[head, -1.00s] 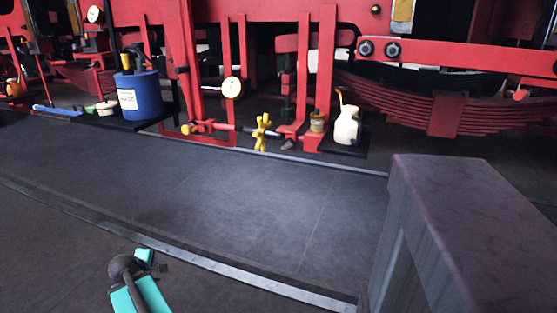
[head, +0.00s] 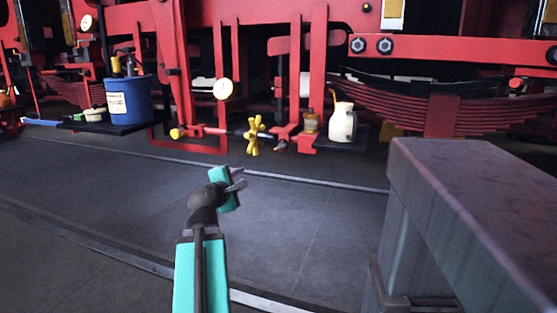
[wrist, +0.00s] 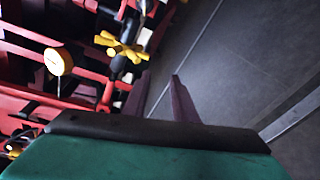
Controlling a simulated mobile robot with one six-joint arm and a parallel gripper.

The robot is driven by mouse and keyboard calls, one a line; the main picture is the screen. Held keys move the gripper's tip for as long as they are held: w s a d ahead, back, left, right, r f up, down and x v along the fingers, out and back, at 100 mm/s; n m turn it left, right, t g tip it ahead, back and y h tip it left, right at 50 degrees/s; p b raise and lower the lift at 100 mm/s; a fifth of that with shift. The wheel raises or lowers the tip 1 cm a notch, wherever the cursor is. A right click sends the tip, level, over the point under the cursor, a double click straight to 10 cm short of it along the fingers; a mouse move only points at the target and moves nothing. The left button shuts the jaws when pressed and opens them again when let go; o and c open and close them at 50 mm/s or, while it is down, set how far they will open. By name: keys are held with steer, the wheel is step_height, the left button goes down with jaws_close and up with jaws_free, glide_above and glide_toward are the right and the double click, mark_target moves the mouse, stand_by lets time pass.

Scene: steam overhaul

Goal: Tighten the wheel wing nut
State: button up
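The wheel wing nut (head: 254,134) is a yellow, star-shaped hand wheel on a horizontal rod low on the red frame. In the wrist view, the wing nut (wrist: 122,46) shows at the upper left, beyond my fingers. My gripper (head: 242,179) is in front of and below the wing nut in the head view, apart from it. Its two fingers (wrist: 160,95) are spread with nothing between them.
A blue drum (head: 132,99) stands on a dark shelf at the left. A white gauge (head: 223,89) is above the rod. A cream jug (head: 342,122) stands right of the wing nut. A large grey block (head: 450,190) fills the lower right. The floor ahead is clear.

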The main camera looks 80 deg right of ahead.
steer(key=s+r+g+h+b, duration=0.1)
steer(key=s+r+g, duration=0.1)
steer(key=s+r, duration=0.4)
steer(key=shift+s+a+b, duration=0.15)
steer(key=shift+s+b, duration=0.2)
steer(key=shift+s, duration=0.75)
steer(key=shift+d+r+p, duration=0.15)
steer(key=shift+d+p, duration=0.15)
steer(key=shift+p, duration=0.3)
